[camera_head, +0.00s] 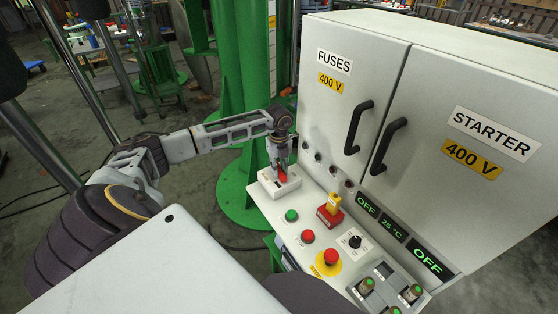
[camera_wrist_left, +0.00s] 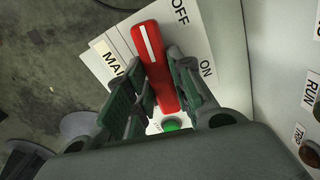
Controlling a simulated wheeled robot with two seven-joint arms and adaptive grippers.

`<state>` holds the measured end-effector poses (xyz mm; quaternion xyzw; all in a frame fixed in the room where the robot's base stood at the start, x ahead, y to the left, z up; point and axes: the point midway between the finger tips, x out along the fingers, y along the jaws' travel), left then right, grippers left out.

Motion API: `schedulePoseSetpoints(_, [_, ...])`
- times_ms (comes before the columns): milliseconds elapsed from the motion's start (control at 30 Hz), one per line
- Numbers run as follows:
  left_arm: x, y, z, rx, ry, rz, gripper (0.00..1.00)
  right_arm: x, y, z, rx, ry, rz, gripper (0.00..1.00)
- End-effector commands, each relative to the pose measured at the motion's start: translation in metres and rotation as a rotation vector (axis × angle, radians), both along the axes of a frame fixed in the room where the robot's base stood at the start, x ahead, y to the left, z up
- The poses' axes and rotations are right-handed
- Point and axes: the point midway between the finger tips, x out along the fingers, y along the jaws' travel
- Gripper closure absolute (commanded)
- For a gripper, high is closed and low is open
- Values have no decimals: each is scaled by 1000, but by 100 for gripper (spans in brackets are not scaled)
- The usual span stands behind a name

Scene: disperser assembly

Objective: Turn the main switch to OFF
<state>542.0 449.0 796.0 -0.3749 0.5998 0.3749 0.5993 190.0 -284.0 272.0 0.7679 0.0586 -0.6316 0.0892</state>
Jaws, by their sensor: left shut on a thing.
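The main switch is a red handle (camera_wrist_left: 153,48) with a white line, on a white plate (camera_wrist_left: 112,62) marked MAIN, OFF and ON. In the left wrist view the handle's marked end points up and slightly left, close to the OFF lettering and away from ON. My left gripper (camera_wrist_left: 163,82) has its fingers on both sides of the handle and is shut on it. In the head view the left gripper (camera_head: 281,165) reaches down onto the white switch box (camera_head: 268,187) at the panel's far left corner, partly hiding the red handle (camera_head: 282,177). My right gripper is not in view.
The panel holds a green button (camera_head: 291,215), a red button (camera_head: 307,236), a yellow-and-red switch (camera_head: 332,207), a black knob (camera_head: 354,241) and a red emergency button (camera_head: 330,257). The cabinet (camera_head: 449,82) rises behind. A green column (camera_head: 245,80) stands just beyond the gripper.

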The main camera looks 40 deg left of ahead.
Motion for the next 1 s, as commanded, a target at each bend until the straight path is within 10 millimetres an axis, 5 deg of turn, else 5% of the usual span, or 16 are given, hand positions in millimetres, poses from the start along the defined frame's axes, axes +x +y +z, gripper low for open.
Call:
schedulePoseSetpoints(267, [1,1,2,1,-4,137,100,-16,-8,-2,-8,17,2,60])
schedulePoseSetpoints(867, [1,1,1,1,-4,190,100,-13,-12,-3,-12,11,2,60])
schedulePoseSetpoints(900, [1,1,1,1,-4,190,74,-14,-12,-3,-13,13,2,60])
schedulePoseSetpoints(1000, [1,1,1,1,-4,189,61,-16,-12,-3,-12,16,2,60])
